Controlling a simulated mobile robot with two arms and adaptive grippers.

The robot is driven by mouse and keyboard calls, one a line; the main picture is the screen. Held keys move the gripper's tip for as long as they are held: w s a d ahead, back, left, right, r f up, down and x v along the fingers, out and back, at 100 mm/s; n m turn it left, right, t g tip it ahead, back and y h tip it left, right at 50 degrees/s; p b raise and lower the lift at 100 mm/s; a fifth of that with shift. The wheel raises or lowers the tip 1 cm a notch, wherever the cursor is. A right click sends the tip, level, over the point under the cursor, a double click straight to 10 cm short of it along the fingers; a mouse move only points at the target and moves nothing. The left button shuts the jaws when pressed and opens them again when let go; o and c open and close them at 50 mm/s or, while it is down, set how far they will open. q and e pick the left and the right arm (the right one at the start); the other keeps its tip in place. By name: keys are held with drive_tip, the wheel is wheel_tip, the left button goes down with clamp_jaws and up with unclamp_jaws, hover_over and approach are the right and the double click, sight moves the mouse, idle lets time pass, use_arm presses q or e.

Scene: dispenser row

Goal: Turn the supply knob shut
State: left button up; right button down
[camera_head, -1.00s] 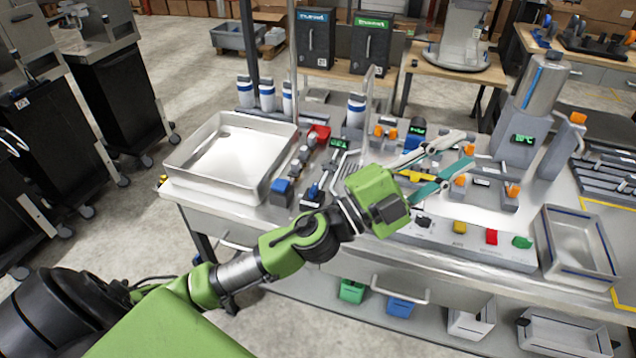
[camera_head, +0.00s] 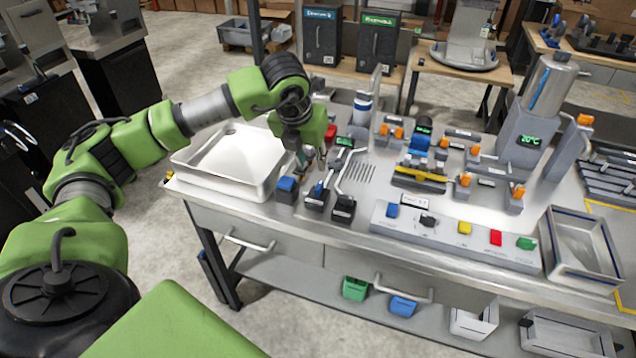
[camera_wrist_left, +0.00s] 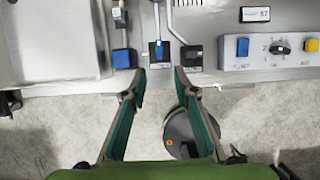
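No label I can read says which part is the supply knob. At the bench's front left stand a blue-topped block (camera_head: 287,188), a small valve with a blue handle (camera_head: 318,192) and a black-topped valve (camera_head: 343,208). In the left wrist view they are the left blue block (camera_wrist_left: 124,58), the middle blue-handled valve (camera_wrist_left: 158,50) and the black one (camera_wrist_left: 191,55). My left gripper (camera_head: 312,162) points down above this group, partly hidden by its own wrist. In the wrist view its teal fingers (camera_wrist_left: 160,85) are apart and empty, framing the middle valve. My right gripper is not seen.
A metal tray (camera_head: 222,178) lies left of the valves. A sloped panel (camera_head: 450,241) with coloured buttons and a black dial (camera_head: 427,220) is to the right. Bent pipes rise behind the valves. A kettle-like column with a 20°C display (camera_head: 530,139) stands further right.

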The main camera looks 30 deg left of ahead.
sight(319, 185)
use_arm(q)
drive_tip(key=p+x, duration=0.4)
drive_tip(key=x, duration=0.8)
drive_tip(key=shift+a+f, duration=0.1)
drive_tip(key=shift+f, duration=0.1)
drive_tip(key=shift+w+a+f+p, duration=0.1)
drive_tip(key=shift+w+f+p, duration=0.2)
drive_tip(key=shift+f, duration=0.3)
clamp_jaws()
